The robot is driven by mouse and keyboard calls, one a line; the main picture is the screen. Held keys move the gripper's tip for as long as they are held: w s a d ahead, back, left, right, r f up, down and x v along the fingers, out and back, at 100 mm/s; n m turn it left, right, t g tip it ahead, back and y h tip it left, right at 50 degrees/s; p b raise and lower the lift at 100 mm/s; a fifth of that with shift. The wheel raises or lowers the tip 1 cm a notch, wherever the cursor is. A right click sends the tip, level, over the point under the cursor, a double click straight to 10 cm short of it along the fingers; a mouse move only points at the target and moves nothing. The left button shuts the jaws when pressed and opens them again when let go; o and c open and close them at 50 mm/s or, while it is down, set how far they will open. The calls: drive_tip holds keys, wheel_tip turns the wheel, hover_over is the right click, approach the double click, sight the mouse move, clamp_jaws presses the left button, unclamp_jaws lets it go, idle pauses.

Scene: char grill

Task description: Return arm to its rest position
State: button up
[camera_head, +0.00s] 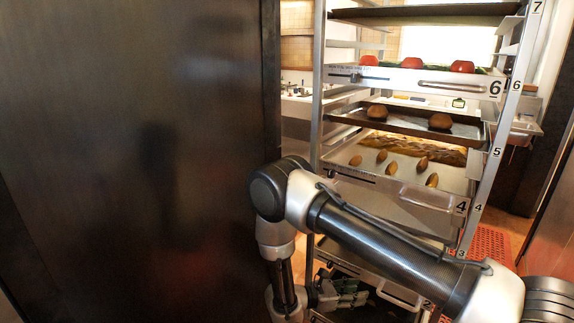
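My arm comes in from the lower right. Its carbon-dark upper link slants up and left to a grey-and-black elbow in front of the rack's left side. From the elbow the forearm hangs down to a joint at the bottom edge of the picture.
A wheeled-style metal rack (318,95) with numbered levels stands close behind my arm. Tray 6 (415,83) holds red tomatoes; tray 5 (345,116) holds brown rounds; tray 4 (400,192) holds several small brown pieces. A large dark panel (130,150) fills the left.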

drive_tip(key=s+d+r+m+y, duration=0.5)
drive_tip(key=s+r+m, duration=0.2)
drive_tip(key=r, duration=0.8)
drive_tip(key=s+d+r+m+y, duration=0.5)
drive_tip(key=s+r+m, duration=0.2)
drive_tip(key=r, duration=0.8)
drive_tip(key=s+d+r+m+y, duration=0.5)
drive_tip(key=s+r+m, duration=0.2)
drive_tip(key=r, duration=0.8)
drive_tip(key=shift+d+r+m, duration=0.15)
drive_tip(key=shift+d+m, duration=0.15)
drive_tip(key=shift+d, duration=0.05)
